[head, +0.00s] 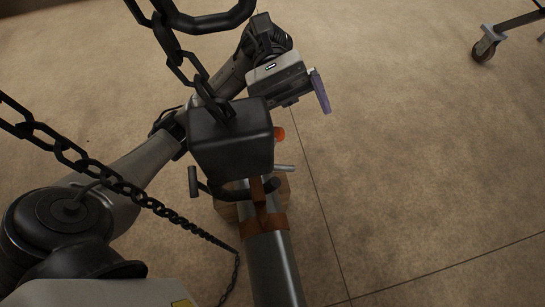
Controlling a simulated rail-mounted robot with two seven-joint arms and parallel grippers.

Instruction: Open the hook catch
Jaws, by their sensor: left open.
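A dark hook (224,194) hangs below a black hoist block (232,140). A brown strap (257,190) runs through the hook and joins a brown band around a grey pipe (272,268). The block covers the upper part of the hook, and I cannot make out the catch or whether it is open. A small orange-red part (279,134) shows at the block's right edge. My left gripper (305,95) is open, beyond the block and to its upper right. It appears apart from the hook, with nothing seen between its fingers. My right gripper is not in view.
A black chain (187,72) hangs to the block from above. Another chain (130,190) slants across the left, in front of my left arm. A wooden support (283,190) stands beneath the pipe. A wheeled caster (486,48) is at upper right.

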